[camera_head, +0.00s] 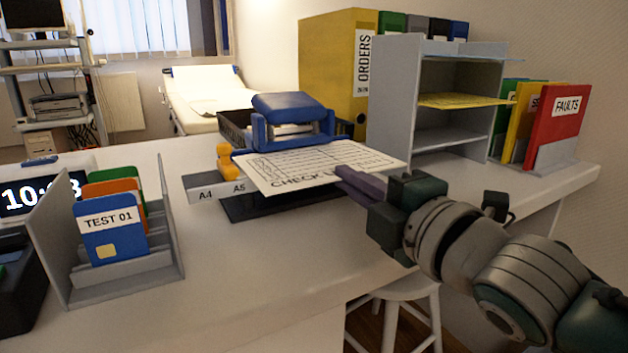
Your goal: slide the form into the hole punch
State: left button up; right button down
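The form (315,160) is a white printed sheet with a table and the word "CHECK". It is held nearly level above the desk, its far edge close to the front of the hole punch. The hole punch (291,110) is blue with a dark base and a grey paper guide (214,188) marked A4 and A5. My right gripper (350,181) is shut on the near right edge of the form. Whether the form's far edge lies inside the punch slot is hard to tell. My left gripper is not in view.
A grey card holder (165,240) with a blue "TEST 01" card stands at the left beside a clock (45,190). A grey shelf unit (395,100), a yellow "ORDERS" binder (325,60) and a red "FAULTS" folder (557,125) stand at the back right. The front desk middle is clear.

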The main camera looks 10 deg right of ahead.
jog(key=shift+w+a, duration=0.3)
jog(key=shift+w, duration=0.15)
jog(key=c, duration=1)
grip_release()
jog(key=shift+s, duration=0.1)
